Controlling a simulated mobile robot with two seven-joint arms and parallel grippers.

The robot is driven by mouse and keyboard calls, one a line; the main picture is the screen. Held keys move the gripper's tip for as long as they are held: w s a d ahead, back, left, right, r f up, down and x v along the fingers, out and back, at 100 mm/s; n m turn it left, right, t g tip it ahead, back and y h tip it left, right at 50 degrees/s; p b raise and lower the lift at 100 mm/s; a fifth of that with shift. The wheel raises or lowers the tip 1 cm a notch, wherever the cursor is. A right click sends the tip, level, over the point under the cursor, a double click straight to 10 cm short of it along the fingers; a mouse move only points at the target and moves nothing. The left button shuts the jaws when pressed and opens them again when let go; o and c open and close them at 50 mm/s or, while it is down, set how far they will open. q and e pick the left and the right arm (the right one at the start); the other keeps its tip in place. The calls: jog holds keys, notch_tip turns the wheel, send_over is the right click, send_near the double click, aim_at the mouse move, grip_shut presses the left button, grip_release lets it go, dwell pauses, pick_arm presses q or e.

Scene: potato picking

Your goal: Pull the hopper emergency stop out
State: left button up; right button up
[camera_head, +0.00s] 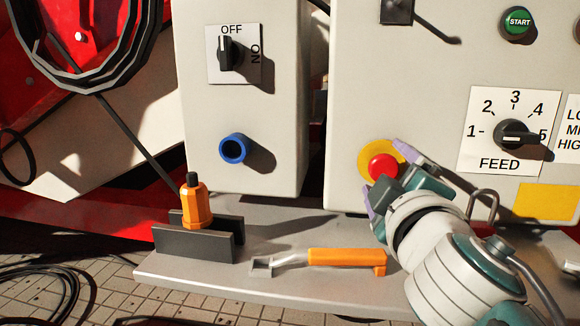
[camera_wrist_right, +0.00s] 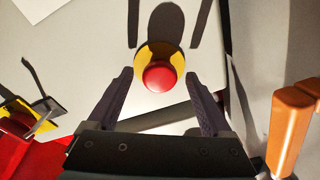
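The emergency stop is a red mushroom button (camera_head: 382,167) on a round yellow backing (camera_head: 369,157), low on the right grey cabinet. In the right wrist view the red button (camera_wrist_right: 159,76) lies ahead, midway between the fingertips. My right gripper (camera_head: 388,172) is in front of it, with one purple-grey finger above right and one below left. In the right wrist view this gripper (camera_wrist_right: 160,82) is open, with a gap between each finger and the button. It holds nothing. My left gripper is in neither view.
The grey cabinet (camera_head: 350,95) also carries a FEED dial (camera_head: 513,134) and a green START button (camera_head: 518,22). An orange-handled tool (camera_head: 345,257) lies on the shelf (camera_head: 210,275) below. An orange plug (camera_head: 195,205) stands in a dark holder at left. A blue socket (camera_head: 233,148) is on the left cabinet.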

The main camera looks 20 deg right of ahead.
grip_shut()
dwell(0.5)
